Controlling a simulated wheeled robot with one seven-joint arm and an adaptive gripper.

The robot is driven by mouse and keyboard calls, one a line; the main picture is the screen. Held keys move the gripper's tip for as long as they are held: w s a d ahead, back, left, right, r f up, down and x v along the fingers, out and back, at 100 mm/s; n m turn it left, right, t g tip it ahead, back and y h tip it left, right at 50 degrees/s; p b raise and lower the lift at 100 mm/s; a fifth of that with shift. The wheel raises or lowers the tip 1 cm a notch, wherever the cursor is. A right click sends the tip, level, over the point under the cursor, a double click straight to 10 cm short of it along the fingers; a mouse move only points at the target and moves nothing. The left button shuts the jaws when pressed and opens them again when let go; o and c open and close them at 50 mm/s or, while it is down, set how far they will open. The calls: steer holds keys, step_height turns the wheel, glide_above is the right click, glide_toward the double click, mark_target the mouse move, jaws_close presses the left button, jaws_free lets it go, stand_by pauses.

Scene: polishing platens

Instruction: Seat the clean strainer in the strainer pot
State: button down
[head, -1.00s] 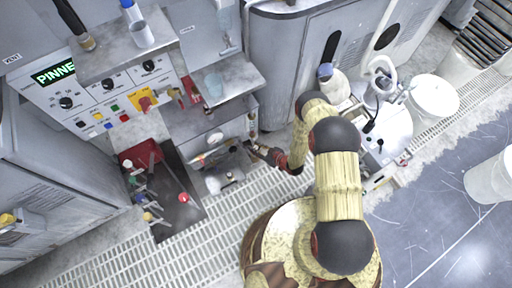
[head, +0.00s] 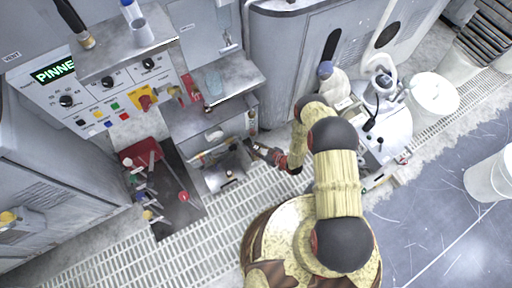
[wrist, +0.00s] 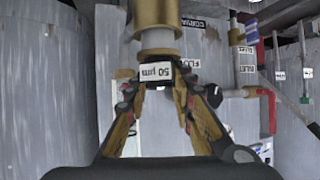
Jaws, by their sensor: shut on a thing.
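My gripper (wrist: 163,105) is shut on a black piece with a white "50 µm" label (wrist: 156,71), which I take to be the strainer's handle. A pale grey cylinder (wrist: 158,40) and a wide brass-coloured body (wrist: 158,17) stand directly above it in the wrist view. I cannot tell whether they belong to the held strainer or to the pot. In the head view my gripper (head: 257,149) is at the right side of the machine's lower opening. The strainer is too small to make out there, and I cannot pick out the pot with certainty.
A red-handled valve (wrist: 267,110) and labelled pipes lie right of my gripper in the wrist view. A metal shelf (head: 228,80) overhangs the opening. A dark tray with tools (head: 178,208) lies to the left. Open grating (head: 215,235) lies in front.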

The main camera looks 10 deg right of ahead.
steer(key=shift+f, duration=1)
steer(key=c, duration=1.4)
jaws_free()
steer(key=shift+v, duration=3.75)
